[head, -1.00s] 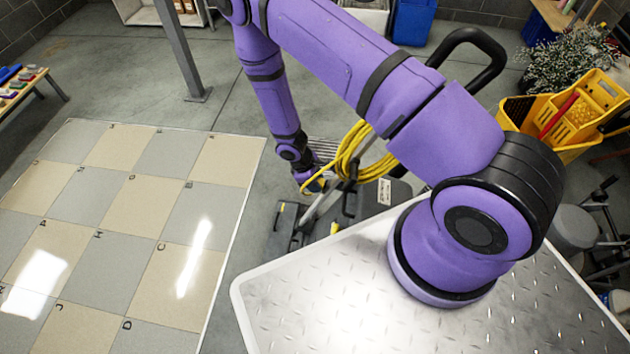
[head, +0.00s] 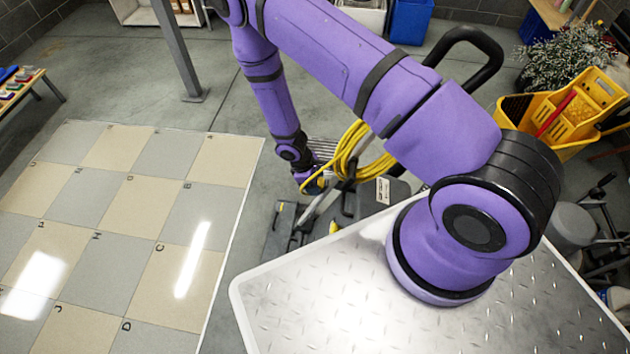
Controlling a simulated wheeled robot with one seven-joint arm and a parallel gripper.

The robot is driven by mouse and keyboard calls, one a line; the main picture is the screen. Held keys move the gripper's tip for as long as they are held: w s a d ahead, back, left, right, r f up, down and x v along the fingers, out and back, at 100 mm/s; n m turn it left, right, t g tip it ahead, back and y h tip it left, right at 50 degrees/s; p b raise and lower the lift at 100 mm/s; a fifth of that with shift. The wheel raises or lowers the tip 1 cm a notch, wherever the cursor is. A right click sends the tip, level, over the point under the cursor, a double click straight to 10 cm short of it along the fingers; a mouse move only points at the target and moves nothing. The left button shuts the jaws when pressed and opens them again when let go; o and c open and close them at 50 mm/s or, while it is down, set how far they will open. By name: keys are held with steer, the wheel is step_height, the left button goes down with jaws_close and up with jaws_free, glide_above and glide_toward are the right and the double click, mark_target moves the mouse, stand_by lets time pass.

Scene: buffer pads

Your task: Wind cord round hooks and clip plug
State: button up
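The yellow cord (head: 350,152) hangs in several loops on the upright floor machine (head: 365,200), behind and below my arm. My gripper (head: 312,188) is at the left side of the loops, close to a yellow piece of the cord. It is small and partly hidden by my wrist, so I cannot tell whether its fingers are open or shut on the cord. A small yellow piece (head: 334,227) shows low on the machine; I cannot tell if it is the plug. The hooks are hidden behind the cord and my arm.
The machine's black loop handle (head: 482,50) rises behind my arm. A yellow mop bucket (head: 570,115) and a plant (head: 565,62) stand at the right. A grey post (head: 180,50) stands at the upper left. The tiled floor panel (head: 130,220) on the left is clear.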

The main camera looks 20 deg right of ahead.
steer(key=shift+r, duration=0.1)
steer(key=v, duration=1)
steer(key=shift+a+r, duration=0.2)
steer(key=shift+r, duration=0.1)
steer(key=shift+w, duration=0.1)
steer(key=d+r+m+t+y, duration=0.1)
steer(key=d+r+m+t, duration=0.15)
steer(key=r, duration=1.35)
steer(key=d+r+m+t+y, duration=0.1)
steer(key=d+r+m, duration=0.15)
steer(key=r, duration=1.45)
steer(key=s+d+r+m+t, duration=0.2)
steer(key=s+r+m, duration=0.1)
steer(key=s+r, duration=0.7)
steer(key=s+d+r+m+t+y, duration=0.1)
steer(key=s+r+m+t, duration=0.1)
steer(key=s+r, duration=0.7)
steer(key=shift+s+d+r+m, duration=0.4)
steer(key=shift+s+m, duration=0.2)
steer(key=shift+s, duration=0.6)
